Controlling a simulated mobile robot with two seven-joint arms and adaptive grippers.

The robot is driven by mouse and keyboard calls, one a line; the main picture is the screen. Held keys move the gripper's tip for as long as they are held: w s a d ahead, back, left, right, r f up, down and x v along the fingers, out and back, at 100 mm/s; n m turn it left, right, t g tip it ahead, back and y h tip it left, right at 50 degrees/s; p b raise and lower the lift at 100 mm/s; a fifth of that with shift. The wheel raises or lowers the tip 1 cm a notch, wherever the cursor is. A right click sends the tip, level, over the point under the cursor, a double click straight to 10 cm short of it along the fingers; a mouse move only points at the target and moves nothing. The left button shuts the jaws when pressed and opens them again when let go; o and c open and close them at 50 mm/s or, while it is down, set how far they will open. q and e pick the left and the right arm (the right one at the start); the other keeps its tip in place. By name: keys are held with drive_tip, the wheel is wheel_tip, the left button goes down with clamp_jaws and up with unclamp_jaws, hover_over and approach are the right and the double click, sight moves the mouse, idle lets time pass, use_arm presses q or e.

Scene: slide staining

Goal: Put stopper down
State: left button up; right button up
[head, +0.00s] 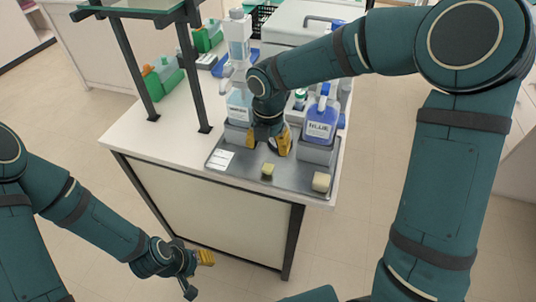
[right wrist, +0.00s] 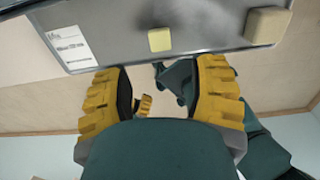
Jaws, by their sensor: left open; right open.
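A small pale-yellow block (head: 267,170) and a larger cream block (head: 321,182) rest on the grey metal tray (head: 235,170) at the bench's front corner. I cannot tell for certain which is the stopper. Both blocks also show in the right wrist view, the small one (right wrist: 160,40) in the middle and the larger one (right wrist: 267,26) to the right. My right gripper (head: 268,143) is open above the tray, behind the small block, with nothing visible between its yellow fingers (right wrist: 160,72). My left gripper (head: 198,273) is open and empty, low beside the bench front.
A bottle labelled BLUE (head: 321,122) stands right of my right gripper, and a clear bottle (head: 239,105) stands left of it, partly hidden. A dark-framed stand (head: 190,70) and green racks (head: 163,83) are at the left. A white label (head: 220,160) lies on the tray's left end.

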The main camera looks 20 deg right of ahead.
drive_tip(key=shift+r+p, duration=0.3)
drive_tip(key=shift+r, duration=1.45)
drive_tip(key=shift+f, duration=0.1)
